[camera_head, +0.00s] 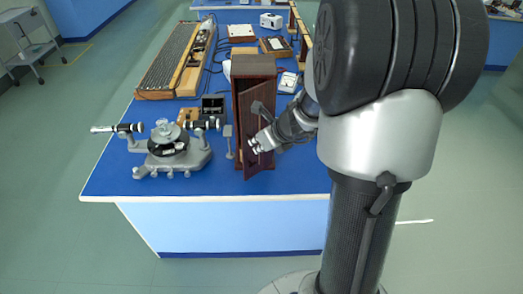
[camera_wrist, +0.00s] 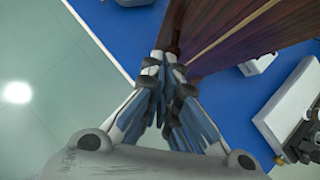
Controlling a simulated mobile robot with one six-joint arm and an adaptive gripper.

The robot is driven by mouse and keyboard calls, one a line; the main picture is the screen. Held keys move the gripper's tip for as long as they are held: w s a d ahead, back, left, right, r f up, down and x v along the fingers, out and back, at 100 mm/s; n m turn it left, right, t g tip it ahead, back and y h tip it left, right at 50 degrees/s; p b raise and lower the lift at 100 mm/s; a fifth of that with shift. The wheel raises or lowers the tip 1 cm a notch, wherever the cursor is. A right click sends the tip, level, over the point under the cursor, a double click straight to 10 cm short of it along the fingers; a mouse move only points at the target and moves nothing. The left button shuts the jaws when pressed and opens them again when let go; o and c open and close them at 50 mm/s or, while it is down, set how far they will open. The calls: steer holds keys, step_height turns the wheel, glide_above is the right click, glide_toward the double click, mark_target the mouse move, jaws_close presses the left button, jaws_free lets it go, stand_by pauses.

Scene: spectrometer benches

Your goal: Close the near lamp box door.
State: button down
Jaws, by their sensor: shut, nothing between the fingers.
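The near lamp box (camera_head: 253,68) is a tall dark wooden cabinet standing upright near the front edge of the blue bench. Its reddish-brown door (camera_head: 262,110) stands partly open, swung out toward the front. My gripper (camera_head: 254,146) is shut and empty, at the outer face of the door in its lower part. In the wrist view, my closed fingertips (camera_wrist: 165,58) are close to the edge of the dark wood (camera_wrist: 205,35). I cannot tell whether they touch it. My arm hides part of the bench to the right of the door.
A grey spectrometer (camera_head: 172,150) stands left of the box on the bench (camera_head: 235,184). A long wooden-framed apparatus (camera_head: 172,60) lies behind it. A small dark open case (camera_head: 213,106) sits just left of the box. A white-faced meter (camera_head: 288,82) is right of the box.

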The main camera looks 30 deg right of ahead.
mark_target(243, 137)
steer(key=w+m+h, duration=0.1)
steer(key=w+a+m+h, duration=0.1)
steer(key=w+m, duration=0.1)
steer(key=w+a+m+h, duration=0.1)
steer(key=w+m, duration=0.1)
steer(key=shift+b, duration=0.4)
steer(key=shift+w+a+m+g+h+p, duration=0.15)
steer(key=shift+w+m+g+h+p, duration=0.35)
steer(key=shift+w+m+h+p, duration=0.85)
steer(key=shift+w+m+y+b, duration=0.25)
steer(key=shift+w+b, duration=0.2)
steer(key=shift+b, duration=0.15)
